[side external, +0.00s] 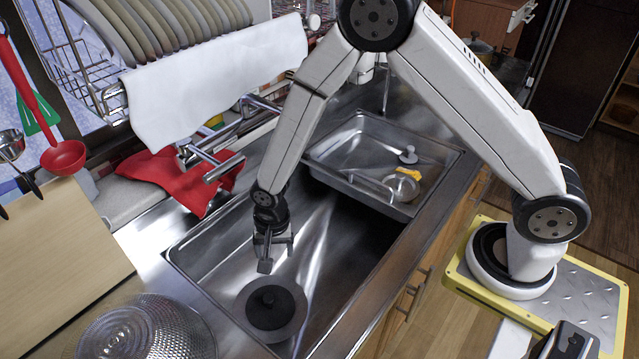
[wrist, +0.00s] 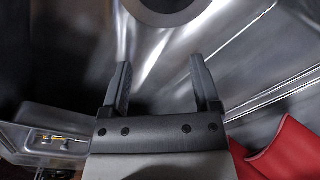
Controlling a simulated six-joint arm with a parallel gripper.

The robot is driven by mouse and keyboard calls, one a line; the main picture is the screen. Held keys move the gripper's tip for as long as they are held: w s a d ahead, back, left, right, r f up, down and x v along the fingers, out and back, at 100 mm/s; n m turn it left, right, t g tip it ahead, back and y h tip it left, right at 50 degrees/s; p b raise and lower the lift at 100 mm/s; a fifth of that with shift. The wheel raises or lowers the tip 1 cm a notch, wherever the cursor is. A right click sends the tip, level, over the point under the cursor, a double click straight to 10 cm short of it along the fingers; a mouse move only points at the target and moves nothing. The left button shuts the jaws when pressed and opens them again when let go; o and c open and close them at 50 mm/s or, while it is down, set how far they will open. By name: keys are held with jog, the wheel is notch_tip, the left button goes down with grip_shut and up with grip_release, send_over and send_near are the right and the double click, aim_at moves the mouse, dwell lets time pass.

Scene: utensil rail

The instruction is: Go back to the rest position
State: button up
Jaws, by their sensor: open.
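My gripper (side external: 267,255) hangs over the steel sink basin (side external: 215,243), above and a little behind the dark round drain plug (side external: 270,306). In the wrist view my gripper (wrist: 158,88) has its two fingers spread apart, with nothing between them. Below the fingers I see bare, shiny sink metal and part of a round grey rim (wrist: 165,14) at the top edge.
A red cloth (side external: 178,178) lies left of the sink, below a metal rail (side external: 212,160) and a white towel (side external: 215,82). A shallow steel tray (side external: 345,150) holding small items sits at the sink's far end. Utensils, including a red ladle (side external: 63,158), hang at left.

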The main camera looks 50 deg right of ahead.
jog(key=s+d+r+n+t, duration=0.2)
jog(key=s+d+r+n, duration=0.7)
jog(key=s+d+r, duration=0.2)
notch_tip(320, 180, up, 4)
jog(key=shift+d+r, duration=0.25)
jog(key=shift+d, duration=0.9)
